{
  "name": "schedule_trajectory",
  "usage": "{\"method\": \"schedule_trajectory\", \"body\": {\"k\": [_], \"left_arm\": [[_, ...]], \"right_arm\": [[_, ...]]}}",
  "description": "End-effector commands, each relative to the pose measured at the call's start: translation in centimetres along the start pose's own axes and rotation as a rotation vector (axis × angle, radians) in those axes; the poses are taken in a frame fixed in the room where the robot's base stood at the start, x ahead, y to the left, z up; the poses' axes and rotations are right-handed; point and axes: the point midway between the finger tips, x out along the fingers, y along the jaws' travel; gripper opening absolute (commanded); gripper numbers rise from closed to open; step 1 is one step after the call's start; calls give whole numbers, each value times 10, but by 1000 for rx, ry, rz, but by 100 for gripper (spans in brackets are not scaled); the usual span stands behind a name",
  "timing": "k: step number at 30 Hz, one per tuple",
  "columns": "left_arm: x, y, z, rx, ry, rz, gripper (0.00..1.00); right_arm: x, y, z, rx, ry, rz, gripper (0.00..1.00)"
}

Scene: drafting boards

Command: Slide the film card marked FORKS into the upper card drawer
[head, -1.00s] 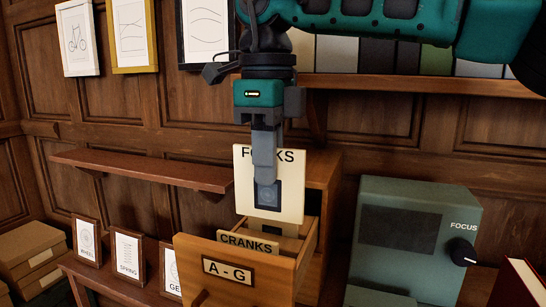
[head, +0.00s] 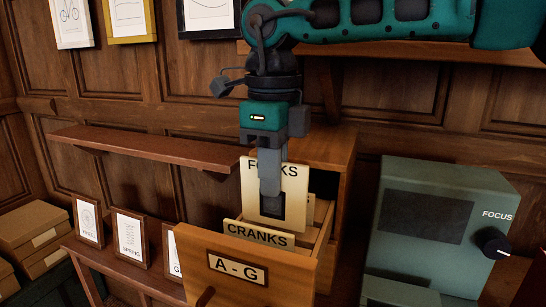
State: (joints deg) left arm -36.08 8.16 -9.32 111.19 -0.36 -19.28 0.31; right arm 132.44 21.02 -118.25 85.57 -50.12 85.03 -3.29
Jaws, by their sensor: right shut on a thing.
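The cream card marked FORKS (head: 295,190) hangs upright with its lower part inside the open wooden drawer labelled A - G (head: 290,268). My right gripper (head: 270,205) is shut on the FORKS card and covers the middle of its marking. A card marked CRANKS (head: 258,234) stands in the drawer in front of the FORKS card. Another card edge shows behind the FORKS card at its right. The bottom edge of the FORKS card is hidden by the CRANKS card and the drawer front. My left gripper is not in view.
The wooden cabinet (head: 325,150) stands behind the drawer. A grey-green machine marked FOCUS (head: 430,220) is close at the right. A bare shelf (head: 150,152) and small framed pictures (head: 130,238) are at the left.

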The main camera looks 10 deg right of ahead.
Motion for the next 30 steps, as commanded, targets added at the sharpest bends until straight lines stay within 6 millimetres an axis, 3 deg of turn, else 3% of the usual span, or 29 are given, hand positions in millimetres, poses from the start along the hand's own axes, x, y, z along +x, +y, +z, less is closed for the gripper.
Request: {"method": "schedule_trajectory", "body": {"k": [6,15,30], "left_arm": [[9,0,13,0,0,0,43],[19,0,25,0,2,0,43],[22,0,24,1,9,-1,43]], "right_arm": [[27,0,0,-1,0,2,0],[49,0,0,-1,0,1,0],[54,0,0,-1,0,0,0]]}}
